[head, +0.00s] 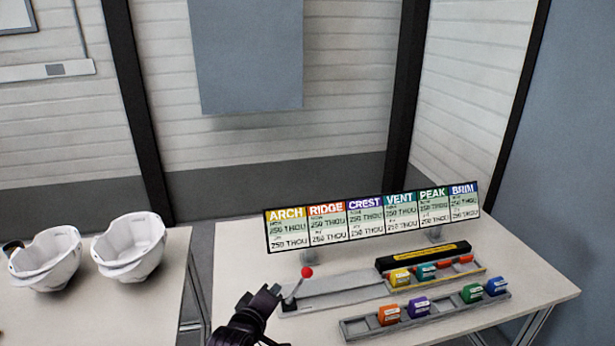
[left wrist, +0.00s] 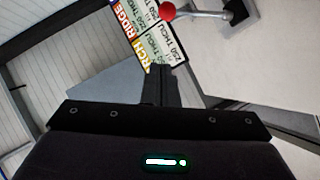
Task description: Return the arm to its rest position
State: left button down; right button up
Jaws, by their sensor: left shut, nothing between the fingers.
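My left gripper (head: 272,294) is in the head view at the bottom, above the front left part of the right table (head: 232,262). Its fingers are shut with nothing between them. In the left wrist view the closed fingers (left wrist: 159,88) point toward the sign. A lever with a red ball knob (head: 307,272) stands just right of the fingertips; the knob also shows in the left wrist view (left wrist: 167,11). Whether the fingers touch the lever I cannot tell. My right gripper is not in view.
A sign (head: 372,218) with several coloured headings stands behind the lever. Coloured blocks sit in a rear rail (head: 345,293) and a front tray (head: 357,327). Two white helmet shells, one at far left (head: 47,262) and another (head: 130,250), rest on the left table. A gap separates the tables.

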pick_arm(q)
jog(key=s+a+f+m+g+y, duration=0.1)
jog(key=s+a+m+g, duration=0.25)
jog(key=s, duration=0.65)
jog(key=s+a+f+m+g+y, duration=0.15)
jog(key=s+m+g, duration=0.25)
jog(key=s, duration=0.5)
jog(key=s+a+f+m+g+y, duration=0.1)
jog(key=s+a+f+m+g, duration=0.2)
jog(key=s, duration=0.7)
jog(key=s+f+m+g+b, duration=0.2)
jog(key=s+f, duration=0.1)
jog(key=f, duration=2.9)
jog(key=s+a+f+b, duration=0.1)
jog(key=s+a+f, duration=0.1)
jog(key=s+f, duration=0.7)
jog(key=s+a+f, duration=0.2)
jog(key=s+f, duration=0.6)
jog(key=s, duration=0.1)
jog(key=shift+s+a+f+b, duration=0.15)
jog(key=shift+s+f+b, duration=0.15)
jog(key=shift+f+b, duration=0.1)
